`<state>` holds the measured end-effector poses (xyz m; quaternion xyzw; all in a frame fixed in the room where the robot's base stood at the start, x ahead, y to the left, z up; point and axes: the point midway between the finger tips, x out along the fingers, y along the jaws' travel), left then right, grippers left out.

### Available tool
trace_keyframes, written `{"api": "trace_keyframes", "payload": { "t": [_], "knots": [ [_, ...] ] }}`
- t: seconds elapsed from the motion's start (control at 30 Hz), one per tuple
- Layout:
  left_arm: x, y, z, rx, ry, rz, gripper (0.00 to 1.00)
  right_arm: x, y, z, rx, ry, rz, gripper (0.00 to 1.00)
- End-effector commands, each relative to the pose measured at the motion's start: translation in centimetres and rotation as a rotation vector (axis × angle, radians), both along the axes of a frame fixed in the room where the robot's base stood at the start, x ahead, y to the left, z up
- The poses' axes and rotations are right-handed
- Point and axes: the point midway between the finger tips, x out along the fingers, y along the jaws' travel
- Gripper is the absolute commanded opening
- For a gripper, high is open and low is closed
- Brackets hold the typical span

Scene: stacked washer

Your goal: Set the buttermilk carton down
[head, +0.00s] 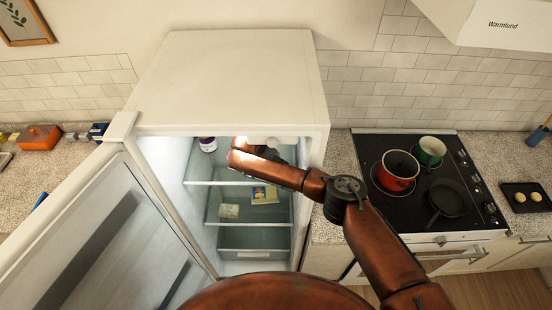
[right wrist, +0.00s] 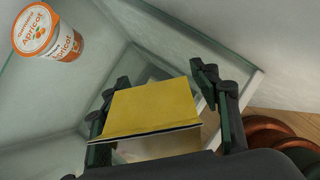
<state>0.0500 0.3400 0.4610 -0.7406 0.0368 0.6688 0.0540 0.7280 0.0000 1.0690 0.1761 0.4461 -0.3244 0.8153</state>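The buttermilk carton, as I take it, shows in the right wrist view as a yellow sloping top (right wrist: 150,108) with a dark and white edge along its near side. My left gripper is not in view.
An apricot tub (right wrist: 48,32) stands near the gripper. A purple-lidded jar (head: 208,145) is on the upper shelf. A yellow pack (head: 264,194) and a pale block (head: 229,211) lie lower. The fridge door (head: 100,240) stands open left; the stove (head: 425,190) is right.

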Motion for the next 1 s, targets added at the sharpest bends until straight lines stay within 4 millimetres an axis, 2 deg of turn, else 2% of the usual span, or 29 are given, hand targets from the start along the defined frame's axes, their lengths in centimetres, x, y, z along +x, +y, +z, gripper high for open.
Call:
{"api": "trace_keyframes", "payload": {
  "t": [0.27,0.43,0.8,1.0],
  "knots": [
    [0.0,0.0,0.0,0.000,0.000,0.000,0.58,0.0,0.0,0.1,0.000,0.000,0.000,0.57],
    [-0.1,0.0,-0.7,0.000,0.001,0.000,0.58,-0.6,0.8,1.0,0.002,-0.001,0.002,0.57],
    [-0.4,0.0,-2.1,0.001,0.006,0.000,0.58,-6.4,6.2,0.8,0.001,0.002,0.004,0.57],
    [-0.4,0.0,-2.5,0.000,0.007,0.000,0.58,-8.5,8.1,0.9,0.001,0.002,0.002,0.57]
  ]
}}
